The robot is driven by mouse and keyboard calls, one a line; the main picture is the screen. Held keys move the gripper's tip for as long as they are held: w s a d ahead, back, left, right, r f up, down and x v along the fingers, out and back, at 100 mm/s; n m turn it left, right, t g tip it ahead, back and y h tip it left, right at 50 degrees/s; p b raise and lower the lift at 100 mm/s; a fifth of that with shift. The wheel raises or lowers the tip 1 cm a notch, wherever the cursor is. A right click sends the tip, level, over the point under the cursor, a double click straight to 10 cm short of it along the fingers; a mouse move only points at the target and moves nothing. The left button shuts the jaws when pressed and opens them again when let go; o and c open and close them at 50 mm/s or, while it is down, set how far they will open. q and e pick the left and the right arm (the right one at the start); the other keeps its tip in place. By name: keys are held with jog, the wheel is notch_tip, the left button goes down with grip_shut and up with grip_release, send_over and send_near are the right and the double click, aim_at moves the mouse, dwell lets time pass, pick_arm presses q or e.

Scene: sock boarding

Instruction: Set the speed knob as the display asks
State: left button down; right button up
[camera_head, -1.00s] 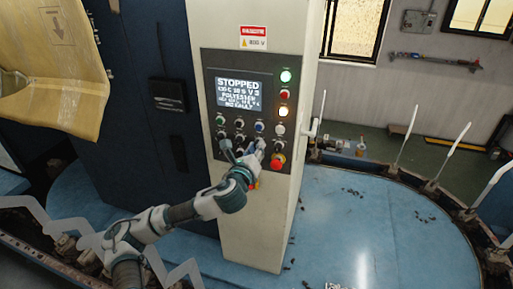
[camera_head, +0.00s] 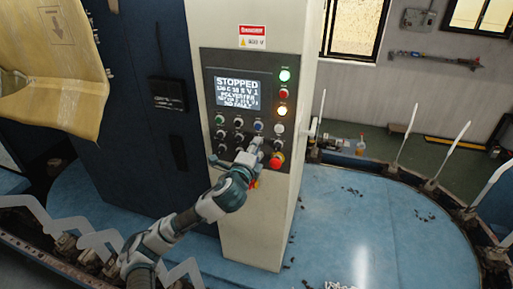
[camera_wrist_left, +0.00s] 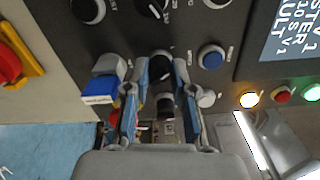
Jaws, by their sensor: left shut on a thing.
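The speed knob (camera_wrist_left: 163,73) shows in the left wrist view as a dark knob on the black panel, between the fingers of my left gripper (camera_wrist_left: 160,82). In the head view my left gripper (camera_head: 254,147) reaches the panel's lower row and hides the knob. The gripper is shut on the knob. The display (camera_head: 243,93) reads STOPPED at the top, then a line ending in V 1, then POLYESTER. Its smaller set line is too blurred to read surely. My right gripper is out of view.
The red emergency button (camera_head: 277,160) sits just right of my gripper. Several other knobs and buttons surround it, among them a blue button (camera_wrist_left: 211,57) and a blue-and-white switch (camera_wrist_left: 101,88). Green (camera_head: 285,75) and amber (camera_head: 282,111) lamps are lit.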

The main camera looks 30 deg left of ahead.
pick_arm(q)
jog(key=shift+f+n, duration=0.1)
jog(key=shift+n, duration=0.7)
jog(key=shift+f, duration=0.1)
jog(key=c, duration=1)
grip_release()
jog(key=shift+o, duration=0.2)
jog(key=shift+s+a, duration=0.1)
jog(key=shift+a, duration=0.1)
jog(key=shift+a, duration=0.1)
jog(key=v, duration=0.7)
jog(key=shift+s, duration=0.2)
jog(key=shift+a, duration=0.1)
